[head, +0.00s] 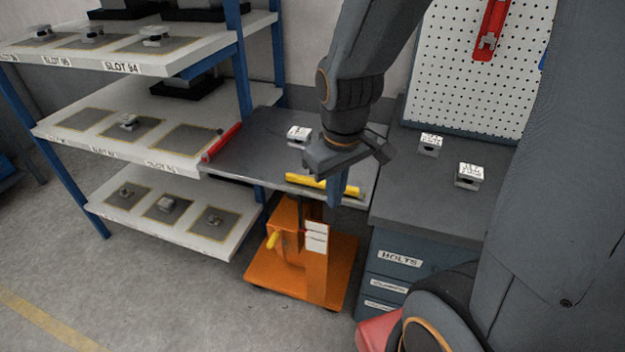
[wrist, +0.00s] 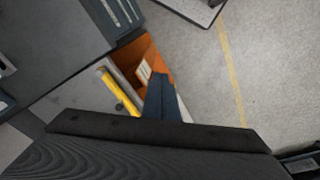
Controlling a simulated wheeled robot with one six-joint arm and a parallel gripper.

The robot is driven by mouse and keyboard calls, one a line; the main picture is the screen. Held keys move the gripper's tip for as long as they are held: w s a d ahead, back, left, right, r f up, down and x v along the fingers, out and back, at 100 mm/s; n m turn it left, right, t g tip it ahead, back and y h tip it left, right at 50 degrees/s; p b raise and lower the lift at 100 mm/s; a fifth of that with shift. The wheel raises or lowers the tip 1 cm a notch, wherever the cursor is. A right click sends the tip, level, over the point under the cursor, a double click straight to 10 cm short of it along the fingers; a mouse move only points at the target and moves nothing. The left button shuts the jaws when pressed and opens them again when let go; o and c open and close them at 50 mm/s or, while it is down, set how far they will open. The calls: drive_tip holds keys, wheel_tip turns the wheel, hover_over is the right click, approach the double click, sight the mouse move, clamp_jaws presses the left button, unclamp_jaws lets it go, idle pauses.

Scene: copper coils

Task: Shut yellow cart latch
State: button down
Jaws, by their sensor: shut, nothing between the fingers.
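The yellow cart latch (head: 322,184) is a bar along the front edge of the orange cart's grey top (head: 262,150). It also shows in the wrist view (wrist: 120,92), left of my fingers. My gripper (head: 336,201) points down at the cart's front edge, near the right part of the yellow bar. Its fingers are together and empty; they also show in the wrist view (wrist: 157,85). I cannot tell whether they touch the bar. The gripper hides part of the cart top behind it.
A red bar (head: 221,142) lies at the cart top's left edge, against the shelf rack (head: 150,160). A labelled metal part (head: 299,134) sits on the cart top. A drawer bench (head: 410,205) with two parts stands right. Floor (head: 180,300) in front is clear.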

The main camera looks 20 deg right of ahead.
sight(312, 183)
drive_tip(key=w+a+n, duration=0.1)
drive_tip(key=w+n, duration=0.4)
drive_tip(key=n, duration=0.7)
drive_tip(key=w+a+n+h, duration=0.1)
drive_tip(key=w+n, duration=0.5)
drive_tip(key=n, duration=0.7)
drive_tip(key=shift+w+a+f+t, duration=0.2)
drive_tip(key=shift+a+t, duration=0.2)
drive_tip(key=shift+a, duration=0.15)
drive_tip(key=w+d+f, duration=0.1)
drive_tip(key=f, duration=0.2)
drive_tip(key=w+d+f, duration=0.1)
drive_tip(key=f, duration=0.2)
drive_tip(key=w+d+f, duration=0.1)
drive_tip(key=f, duration=0.2)
drive_tip(key=shift+w+f, duration=0.25)
drive_tip(key=shift+w, duration=0.15)
drive_tip(key=shift+w+d+p, duration=0.4)
drive_tip(key=shift+w+p, duration=0.15)
drive_tip(key=shift+w, duration=0.15)
drive_tip(key=shift+w+d, duration=0.1)
